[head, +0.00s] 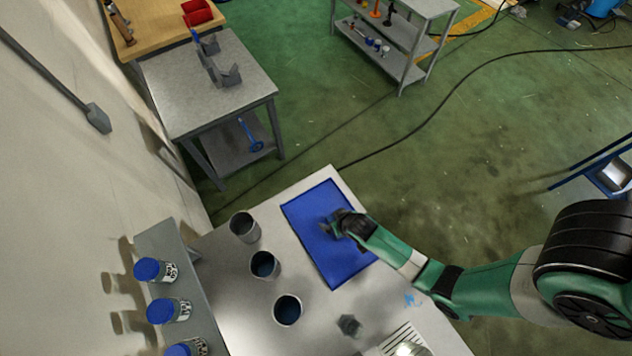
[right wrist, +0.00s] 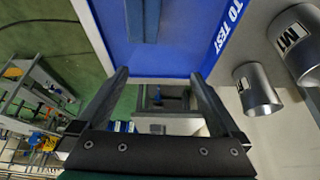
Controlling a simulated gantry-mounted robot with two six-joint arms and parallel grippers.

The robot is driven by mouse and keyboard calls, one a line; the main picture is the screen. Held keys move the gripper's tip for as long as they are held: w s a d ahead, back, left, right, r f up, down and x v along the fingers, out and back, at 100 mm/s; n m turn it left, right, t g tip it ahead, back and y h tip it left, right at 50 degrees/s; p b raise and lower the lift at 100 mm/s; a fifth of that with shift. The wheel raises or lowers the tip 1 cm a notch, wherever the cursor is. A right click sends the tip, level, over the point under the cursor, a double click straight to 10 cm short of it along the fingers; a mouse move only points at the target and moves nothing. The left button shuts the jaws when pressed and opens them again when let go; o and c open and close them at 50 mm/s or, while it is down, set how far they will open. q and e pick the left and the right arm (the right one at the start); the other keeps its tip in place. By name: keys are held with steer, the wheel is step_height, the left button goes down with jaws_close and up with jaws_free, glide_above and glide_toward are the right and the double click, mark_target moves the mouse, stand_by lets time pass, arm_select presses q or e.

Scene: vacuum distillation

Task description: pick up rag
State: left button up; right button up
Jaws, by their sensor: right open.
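A small dark grey crumpled lump (head: 349,325), which may be the rag, lies on the pale table near the front, below the blue tray in the head view. I cannot tell for sure that it is cloth. My right gripper (head: 333,226) is over the blue tray (head: 315,250), apart from the lump. In the right wrist view its two fingers (right wrist: 160,78) are spread with nothing between them. The tray (right wrist: 185,55), marked "TO TEST", fills the top there. My left gripper is not in view.
Three metal cups (head: 264,265) stand in a row left of the tray. Jars with blue lids (head: 168,310) stand on a shelf at the wall. A blue splash (head: 412,298) marks the table's right side. A glass-like item (head: 410,349) is at the front edge.

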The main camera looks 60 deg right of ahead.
steer(key=s+f+g, duration=0.1)
steer(key=s+f, duration=0.1)
steer(key=s, duration=0.3)
steer(key=b+x, duration=0.6)
steer(key=x, duration=0.1)
steer(key=shift+d, duration=0.3)
steer(key=b+x, duration=0.3)
steer(key=shift+w+f, duration=0.1)
steer(key=shift+f, duration=0.3)
steer(key=shift+w+d+f, duration=0.1)
steer(key=shift+w+f, duration=0.1)
steer(key=shift+f, duration=0.1)
steer(key=shift+f+b, duration=0.25)
steer(key=shift+b, duration=0.05)
